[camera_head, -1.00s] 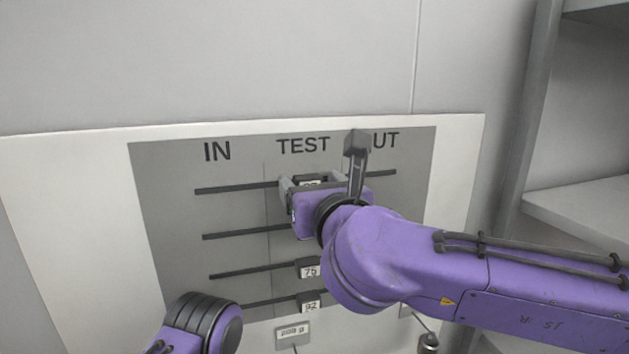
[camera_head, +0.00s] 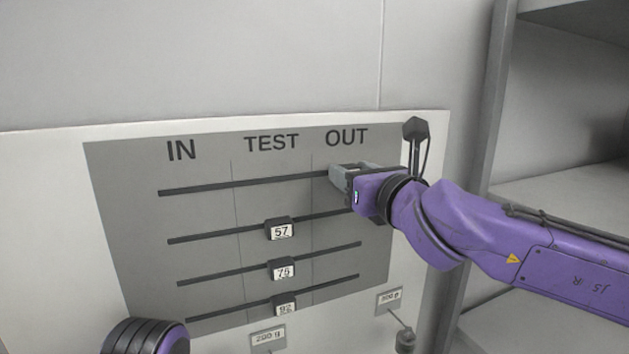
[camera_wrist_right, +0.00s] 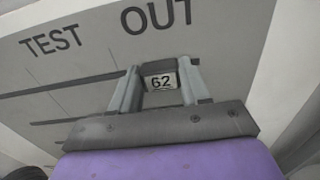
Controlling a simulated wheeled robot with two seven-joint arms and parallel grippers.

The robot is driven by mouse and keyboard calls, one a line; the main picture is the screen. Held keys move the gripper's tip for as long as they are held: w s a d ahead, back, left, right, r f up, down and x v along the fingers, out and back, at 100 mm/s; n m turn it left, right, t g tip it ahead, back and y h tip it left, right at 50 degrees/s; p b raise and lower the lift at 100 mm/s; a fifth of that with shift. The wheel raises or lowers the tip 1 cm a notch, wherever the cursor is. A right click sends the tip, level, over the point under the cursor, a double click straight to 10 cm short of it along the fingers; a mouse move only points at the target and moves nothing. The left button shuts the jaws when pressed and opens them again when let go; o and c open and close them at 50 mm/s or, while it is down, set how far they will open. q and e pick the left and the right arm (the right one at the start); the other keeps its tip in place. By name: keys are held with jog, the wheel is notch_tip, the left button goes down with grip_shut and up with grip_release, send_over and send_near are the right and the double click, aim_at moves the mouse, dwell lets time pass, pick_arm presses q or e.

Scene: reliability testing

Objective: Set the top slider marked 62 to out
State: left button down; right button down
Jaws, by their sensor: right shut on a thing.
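The top slider marked 62 shows in the right wrist view (camera_wrist_right: 161,80), between the two fingers of my right gripper (camera_wrist_right: 157,88). It sits on the top track (camera_head: 245,184) under the word OUT. In the head view my right gripper (camera_head: 343,180) is at the right part of that track and hides the slider. The right gripper is shut on the slider. My left arm (camera_head: 146,337) shows only as a dark ringed part at the bottom left; its jaws are out of the picture.
Lower sliders marked 57 (camera_head: 280,230), 75 (camera_head: 283,269) and 92 (camera_head: 285,307) stand in the TEST column. Tags (camera_head: 389,300) hang near the panel's lower edge. A grey shelf unit (camera_head: 565,200) stands at the right.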

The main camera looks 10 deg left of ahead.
jog(key=shift+w+d+r, duration=0.1)
jog(key=shift+w+d, duration=0.15)
jog(key=shift+d, duration=0.3)
jog(key=c, duration=0.7)
grip_release()
jog(key=shift+o, duration=0.9)
jog(key=shift+d, duration=0.1)
jog(key=shift+w+d, duration=0.1)
jog(key=shift+d, duration=0.05)
jog(key=b+v, duration=0.4)
jog(key=v, duration=0.6)
jog(key=shift+s, duration=0.25)
